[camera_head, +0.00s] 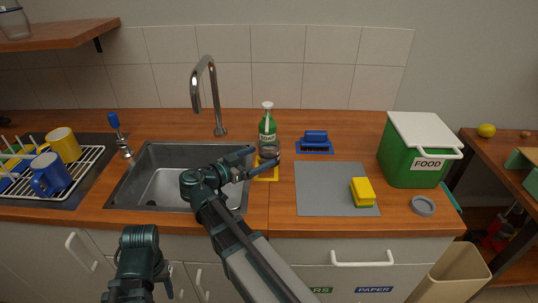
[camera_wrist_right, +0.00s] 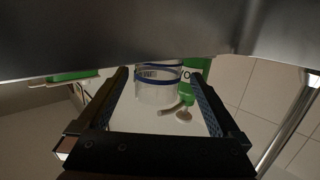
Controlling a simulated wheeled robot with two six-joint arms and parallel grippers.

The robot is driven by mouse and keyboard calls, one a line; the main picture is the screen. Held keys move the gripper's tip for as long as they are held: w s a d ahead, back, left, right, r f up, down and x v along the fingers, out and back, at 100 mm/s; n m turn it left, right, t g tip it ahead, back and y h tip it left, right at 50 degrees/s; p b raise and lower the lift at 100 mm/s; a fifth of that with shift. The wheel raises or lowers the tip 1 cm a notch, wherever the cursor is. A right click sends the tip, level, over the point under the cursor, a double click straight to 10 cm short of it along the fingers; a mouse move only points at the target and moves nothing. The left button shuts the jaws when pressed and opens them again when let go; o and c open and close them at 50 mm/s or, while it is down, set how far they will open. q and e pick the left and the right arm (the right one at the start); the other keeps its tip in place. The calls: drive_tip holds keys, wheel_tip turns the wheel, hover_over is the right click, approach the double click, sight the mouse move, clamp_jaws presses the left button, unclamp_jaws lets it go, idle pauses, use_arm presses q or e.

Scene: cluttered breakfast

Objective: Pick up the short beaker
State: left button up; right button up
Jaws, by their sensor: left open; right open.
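The short beaker (camera_wrist_right: 157,88) is clear with a blue rim. In the right wrist view it lies between the two fingers of my right gripper (camera_wrist_right: 165,105), with gaps to both sides. My right gripper (camera_head: 247,164) is open. In the head view it hides most of the beaker in front of the green soap bottle (camera_head: 267,127); only a clear part (camera_head: 269,152) shows behind the fingers. My left gripper (camera_head: 147,288) hangs low at the bottom left, partly cut off by the frame edge, away from the counter objects.
The sink (camera_head: 155,165) with a tall faucet (camera_head: 207,95) lies left. A dish rack (camera_head: 85,177) holds mugs. A grey mat (camera_head: 320,200) with a yellow sponge (camera_head: 362,191), a blue brush (camera_head: 315,138), a grey ring (camera_head: 423,206) and a green food bin (camera_head: 405,165) stand right.

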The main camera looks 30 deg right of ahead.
sight(263, 157)
drive_tip(key=x, duration=0.5)
drive_tip(key=shift+s+f+b, duration=0.15)
drive_tip(key=shift+b, duration=0.25)
drive_tip(key=shift+a, duration=0.1)
drive_tip(key=c, duration=1.3)
